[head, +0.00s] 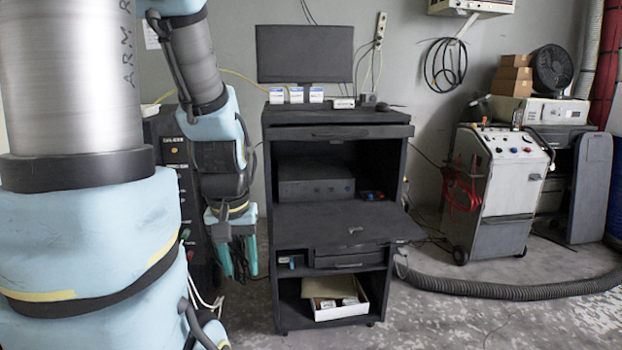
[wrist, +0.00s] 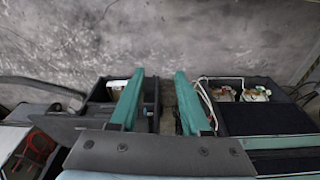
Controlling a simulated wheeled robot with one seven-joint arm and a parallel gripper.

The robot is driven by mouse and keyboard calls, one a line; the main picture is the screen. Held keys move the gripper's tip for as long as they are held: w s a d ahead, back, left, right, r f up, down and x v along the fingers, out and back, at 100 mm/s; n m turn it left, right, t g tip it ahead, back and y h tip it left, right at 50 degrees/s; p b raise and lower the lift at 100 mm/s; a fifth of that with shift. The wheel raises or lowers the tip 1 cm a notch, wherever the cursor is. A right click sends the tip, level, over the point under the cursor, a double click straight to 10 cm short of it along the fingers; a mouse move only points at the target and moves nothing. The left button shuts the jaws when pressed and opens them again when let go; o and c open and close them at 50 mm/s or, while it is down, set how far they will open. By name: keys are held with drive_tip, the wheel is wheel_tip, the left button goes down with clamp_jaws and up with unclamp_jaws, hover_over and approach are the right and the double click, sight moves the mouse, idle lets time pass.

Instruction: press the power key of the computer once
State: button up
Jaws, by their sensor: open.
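The computer (head: 316,180) is a dark flat box inside the upper compartment of a black cabinet (head: 290,225) in the head view. Its front faces me, but the power key is too small and dark to make out. My gripper (head: 237,262) hangs pointing down to the left of the cabinet, apart from it and lower than the computer. The gripper also shows in the wrist view (wrist: 160,92), with its two green fingers spread apart and nothing between them. The computer cannot be made out in the wrist view.
A fold-down shelf (head: 350,222) juts out below the computer, and a drawer front (head: 335,132) overhangs above. A dark monitor (head: 305,53) stands on top. A white box (head: 335,306) sits in the bottom compartment. A hose (head: 500,290) crosses the floor at right, before a grey wheeled machine (head: 503,190).

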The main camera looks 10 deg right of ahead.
clamp_jaws()
idle(1.5)
